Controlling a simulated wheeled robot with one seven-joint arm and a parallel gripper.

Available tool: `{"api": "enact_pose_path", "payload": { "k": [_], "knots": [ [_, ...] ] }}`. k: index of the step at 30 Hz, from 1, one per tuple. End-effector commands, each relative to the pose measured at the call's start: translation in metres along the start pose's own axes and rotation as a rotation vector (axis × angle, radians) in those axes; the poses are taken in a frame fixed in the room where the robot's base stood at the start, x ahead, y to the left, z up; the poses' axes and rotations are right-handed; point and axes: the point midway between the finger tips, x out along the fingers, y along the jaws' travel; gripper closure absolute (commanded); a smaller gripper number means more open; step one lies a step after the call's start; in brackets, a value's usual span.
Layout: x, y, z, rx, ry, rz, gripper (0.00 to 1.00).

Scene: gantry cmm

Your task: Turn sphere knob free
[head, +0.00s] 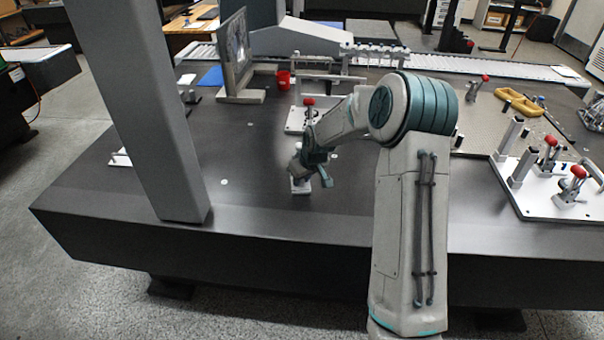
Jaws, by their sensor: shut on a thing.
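My gripper (299,172) points down at the table in the head view, over a small pale block or base (300,188) that stands on the dark table top. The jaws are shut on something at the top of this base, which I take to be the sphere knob. The knob itself is hidden by my gripper and wrist, so its shape and how it sits cannot be made out.
The dark granite table (250,215) is clear in front and to the left. A grey gantry column (135,110) rises at left. A white fixture plate (535,207) with clamps lies right.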

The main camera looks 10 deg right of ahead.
Motion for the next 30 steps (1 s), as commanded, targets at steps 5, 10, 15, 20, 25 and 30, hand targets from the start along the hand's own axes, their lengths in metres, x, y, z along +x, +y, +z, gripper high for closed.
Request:
{"api": "enact_pose_path", "payload": {
  "k": [5, 10, 15, 20, 25, 30],
  "knots": [
    [-0.0027, 0.003, -0.0013, -0.151, 0.001, -0.066, 1.0],
    [-0.0018, 0.0037, -0.0016, -0.298, 0.001, -0.127, 1.0],
    [-0.001, 0.0049, -0.0022, -0.427, 0.002, -0.179, 1.0],
    [-0.0001, 0.0052, -0.0026, -0.525, 0.001, -0.218, 1.0],
    [0.0004, 0.006, -0.0025, -0.597, 0.001, -0.246, 1.0],
    [0.0007, 0.0059, -0.0027, -0.636, 0.0, -0.263, 1.0]
  ]
}}
